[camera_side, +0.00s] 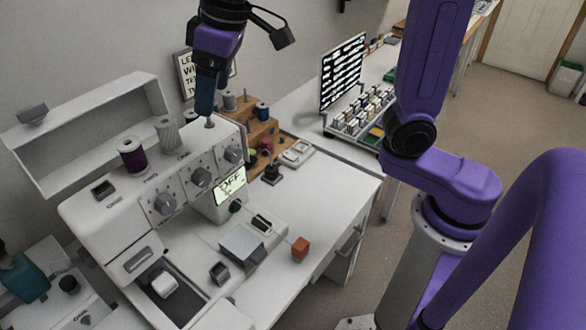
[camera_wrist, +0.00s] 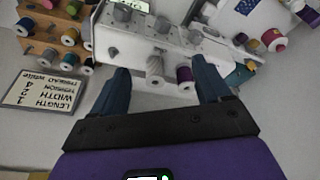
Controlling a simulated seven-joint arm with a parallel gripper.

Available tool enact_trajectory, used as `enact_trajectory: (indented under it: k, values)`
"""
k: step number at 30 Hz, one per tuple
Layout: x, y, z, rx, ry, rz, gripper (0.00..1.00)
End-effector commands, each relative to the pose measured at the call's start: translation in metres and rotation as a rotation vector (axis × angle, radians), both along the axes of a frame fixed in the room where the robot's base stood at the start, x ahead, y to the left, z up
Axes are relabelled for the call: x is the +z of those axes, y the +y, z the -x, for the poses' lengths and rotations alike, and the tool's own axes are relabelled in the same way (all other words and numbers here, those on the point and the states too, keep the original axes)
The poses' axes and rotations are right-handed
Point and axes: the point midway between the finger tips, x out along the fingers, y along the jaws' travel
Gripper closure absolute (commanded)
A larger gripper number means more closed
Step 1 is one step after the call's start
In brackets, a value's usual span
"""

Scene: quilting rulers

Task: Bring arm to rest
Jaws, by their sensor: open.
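My gripper (camera_side: 206,108) hangs above the back right end of the white sewing machine (camera_side: 110,215), its dark blue fingers pointing down. In the wrist view my gripper (camera_wrist: 162,75) has its two fingers spread apart with nothing between the tips. A white spool (camera_side: 166,134) and a purple spool (camera_side: 132,157) stand on the machine top, left of and apart from the fingers. Both also show beyond the fingertips in the wrist view, the white spool (camera_wrist: 156,70) and the purple spool (camera_wrist: 185,78). A small screen (camera_side: 230,185) on the machine reads OFF.
A wooden rack (camera_side: 262,132) with thread spools stands close right of my gripper. A lettered sign (camera_wrist: 43,91) is near the wall. An orange cube (camera_side: 300,248) sits at the table's front edge.

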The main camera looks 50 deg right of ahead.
Motion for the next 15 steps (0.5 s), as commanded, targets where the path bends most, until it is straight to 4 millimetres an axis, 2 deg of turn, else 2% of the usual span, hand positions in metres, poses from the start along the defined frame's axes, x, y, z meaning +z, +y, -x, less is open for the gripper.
enact_trajectory:
  k: [15]
  values:
    - [-0.070, -0.061, 0.112, 0.287, 0.108, 0.088, 0.23]
